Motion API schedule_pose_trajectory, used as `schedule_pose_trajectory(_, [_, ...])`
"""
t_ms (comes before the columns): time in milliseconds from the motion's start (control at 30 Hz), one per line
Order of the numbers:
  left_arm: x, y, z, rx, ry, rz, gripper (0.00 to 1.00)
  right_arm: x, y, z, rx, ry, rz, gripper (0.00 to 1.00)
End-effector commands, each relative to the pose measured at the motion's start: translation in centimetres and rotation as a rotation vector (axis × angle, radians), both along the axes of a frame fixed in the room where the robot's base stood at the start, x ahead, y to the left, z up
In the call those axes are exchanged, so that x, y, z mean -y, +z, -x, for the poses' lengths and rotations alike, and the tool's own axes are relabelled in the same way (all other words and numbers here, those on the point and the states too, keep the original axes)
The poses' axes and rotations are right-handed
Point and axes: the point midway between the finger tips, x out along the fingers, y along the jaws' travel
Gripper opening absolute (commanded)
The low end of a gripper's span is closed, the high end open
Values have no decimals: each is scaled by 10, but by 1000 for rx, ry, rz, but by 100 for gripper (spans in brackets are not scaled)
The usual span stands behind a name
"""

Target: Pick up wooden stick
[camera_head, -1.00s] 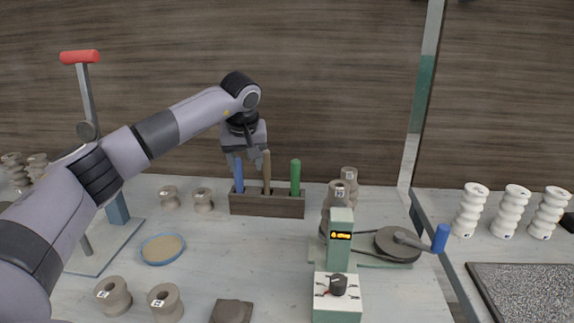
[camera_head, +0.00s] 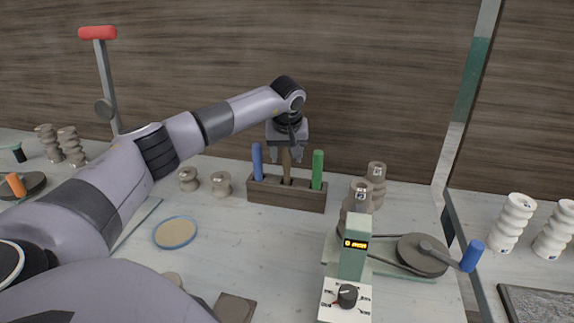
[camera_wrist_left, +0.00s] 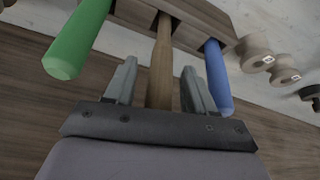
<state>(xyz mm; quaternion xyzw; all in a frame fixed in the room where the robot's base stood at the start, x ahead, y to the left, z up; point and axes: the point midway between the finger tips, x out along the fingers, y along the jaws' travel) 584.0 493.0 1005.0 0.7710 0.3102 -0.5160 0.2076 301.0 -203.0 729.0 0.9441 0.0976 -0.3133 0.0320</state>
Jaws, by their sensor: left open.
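The wooden stick (camera_head: 287,163) stands upright in the middle of a dark wooden rack (camera_head: 262,193), between a blue-handled tool (camera_head: 257,160) and a green-handled tool (camera_head: 318,169). My left gripper (camera_head: 287,154) is directly above the rack and pointing down. Its fingers are open, one on each side of the stick. In the left wrist view the stick (camera_wrist_left: 160,65) runs between the two fingertips (camera_wrist_left: 158,75), with a gap visible on both sides. The stick's lower end is hidden in the rack. My right gripper is not in view.
A green machine (camera_head: 354,245) with a black wheel (camera_head: 422,254) and blue crank handle (camera_head: 472,255) stands right of the rack. Grey spools (camera_head: 221,184) stand to its left. A round blue-rimmed dish (camera_head: 175,232) lies in front. The wooden wall is close behind.

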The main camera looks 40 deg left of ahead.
Motion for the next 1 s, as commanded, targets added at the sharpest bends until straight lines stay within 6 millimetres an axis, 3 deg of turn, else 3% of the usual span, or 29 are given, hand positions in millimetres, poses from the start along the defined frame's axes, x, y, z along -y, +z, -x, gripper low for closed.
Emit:
schedule_pose_trajectory(300, [-2, -6, -2, 1, 0, -1, 54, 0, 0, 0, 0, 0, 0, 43])
schedule_pose_trajectory(467, [-2, -6, -2, 1, 1, 0, 2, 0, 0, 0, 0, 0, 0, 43])
schedule_pose_trajectory(500, [-2, -6, -2, 1, 1, 0, 0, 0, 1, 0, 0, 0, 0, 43])
schedule_pose_trajectory(833, [-2, -3, -2, 2, 1, 0, 0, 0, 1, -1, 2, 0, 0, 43])
schedule_pose_trajectory(1000, [-2, 10, -2, 4, 1, 0, 0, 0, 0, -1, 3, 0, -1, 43])
